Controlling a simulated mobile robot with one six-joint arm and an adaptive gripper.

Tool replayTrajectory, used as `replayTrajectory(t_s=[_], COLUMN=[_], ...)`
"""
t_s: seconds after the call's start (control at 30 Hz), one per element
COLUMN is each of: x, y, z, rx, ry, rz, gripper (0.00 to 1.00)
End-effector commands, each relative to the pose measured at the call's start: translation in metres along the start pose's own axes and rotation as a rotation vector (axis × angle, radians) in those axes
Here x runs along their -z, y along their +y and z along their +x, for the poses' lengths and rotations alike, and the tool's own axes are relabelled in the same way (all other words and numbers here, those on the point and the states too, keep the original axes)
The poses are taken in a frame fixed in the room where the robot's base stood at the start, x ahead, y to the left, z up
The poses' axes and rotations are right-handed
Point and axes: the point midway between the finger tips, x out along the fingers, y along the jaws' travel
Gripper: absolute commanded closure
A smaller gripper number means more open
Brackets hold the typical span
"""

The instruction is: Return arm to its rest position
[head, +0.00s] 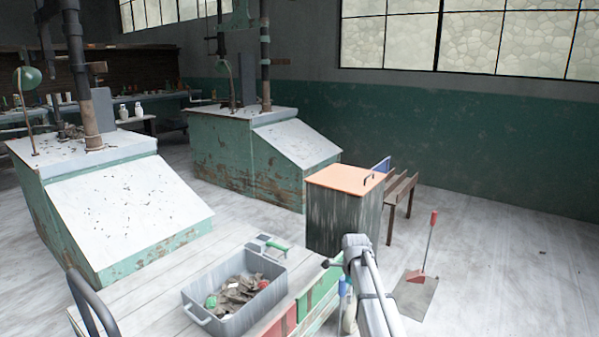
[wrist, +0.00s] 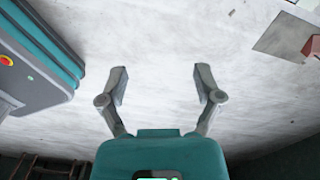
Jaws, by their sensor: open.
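My gripper (wrist: 160,82) shows in the wrist view with its two grey fingers spread apart. Nothing is between the fingers, and pale worn floor shows behind them. In the head view my arm (head: 370,290) rises from the bottom edge, right of a grey tub (head: 222,320). I cannot make out the fingers in that view. The tub stands on a pale bench and holds dark clay trimmings (head: 238,290) with some red and green bits among them. My arm is apart from the tub in the picture.
A dark cabinet with an orange top (head: 345,179) stands behind my arm. Green sloped benches (head: 130,210) fill the left. Open floor (head: 500,270) lies at right.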

Motion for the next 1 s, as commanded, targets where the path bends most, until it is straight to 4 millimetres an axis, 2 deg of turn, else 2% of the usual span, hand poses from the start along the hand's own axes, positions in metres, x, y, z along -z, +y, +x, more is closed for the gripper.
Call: replayTrajectory(t_s=[0.27,0.37,1.0], x=[0.011,0.017,0.059], y=[0.03,0.048,0.166], z=[0.005,0.008,0.025], rx=[-0.001,-0.001,-0.002], ry=[0.0,0.0,-0.002], rz=[-0.204,-0.322,-1.232], gripper=[0.16,0.16,0.16])
